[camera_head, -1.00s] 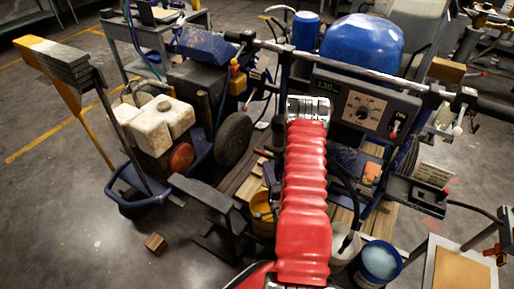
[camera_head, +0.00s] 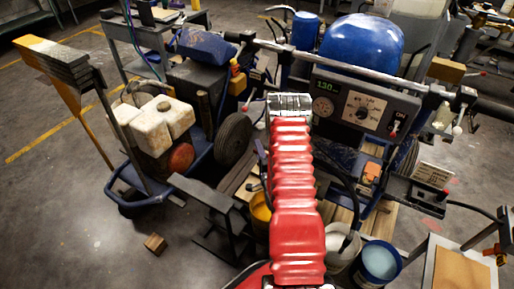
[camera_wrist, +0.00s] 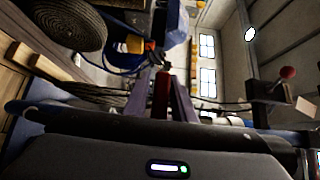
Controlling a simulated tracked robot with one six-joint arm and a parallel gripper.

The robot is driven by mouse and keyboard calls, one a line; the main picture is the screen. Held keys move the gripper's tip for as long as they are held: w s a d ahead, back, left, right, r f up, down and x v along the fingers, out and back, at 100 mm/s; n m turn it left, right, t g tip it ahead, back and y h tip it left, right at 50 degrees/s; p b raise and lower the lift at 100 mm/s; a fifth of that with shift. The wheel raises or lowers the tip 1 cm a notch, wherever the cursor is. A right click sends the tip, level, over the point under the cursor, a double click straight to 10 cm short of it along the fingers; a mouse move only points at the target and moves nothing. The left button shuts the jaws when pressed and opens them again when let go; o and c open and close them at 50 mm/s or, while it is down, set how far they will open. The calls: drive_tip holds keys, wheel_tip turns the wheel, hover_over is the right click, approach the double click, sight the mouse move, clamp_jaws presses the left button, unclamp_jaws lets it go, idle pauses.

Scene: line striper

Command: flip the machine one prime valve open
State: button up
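A red handle (camera_wrist: 162,92) shows upright in the middle of the wrist view; it looks like a valve lever, but its label and valve body are hidden. My gripper (camera_wrist: 165,88) has its two grey fingers apart, one on each side of the red handle. I cannot tell whether they touch it. In the head view, my red-sleeved arm reaches over the striper and hides the gripper and this handle.
A handlebar (camera_head: 340,66) crosses above the panel. A blue tank (camera_head: 360,42) is behind it, and a wheel (camera_head: 233,139) is left of my arm. A blue bucket (camera_head: 379,262) and a white bucket (camera_head: 342,243) stand at front right. Another red-knobbed lever (camera_wrist: 288,73) is at right.

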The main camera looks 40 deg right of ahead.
drive_tip(key=shift+w+d, duration=0.3)
drive_tip(key=shift+w, duration=0.35)
drive_tip(key=shift+c, duration=0.2)
clamp_jaws()
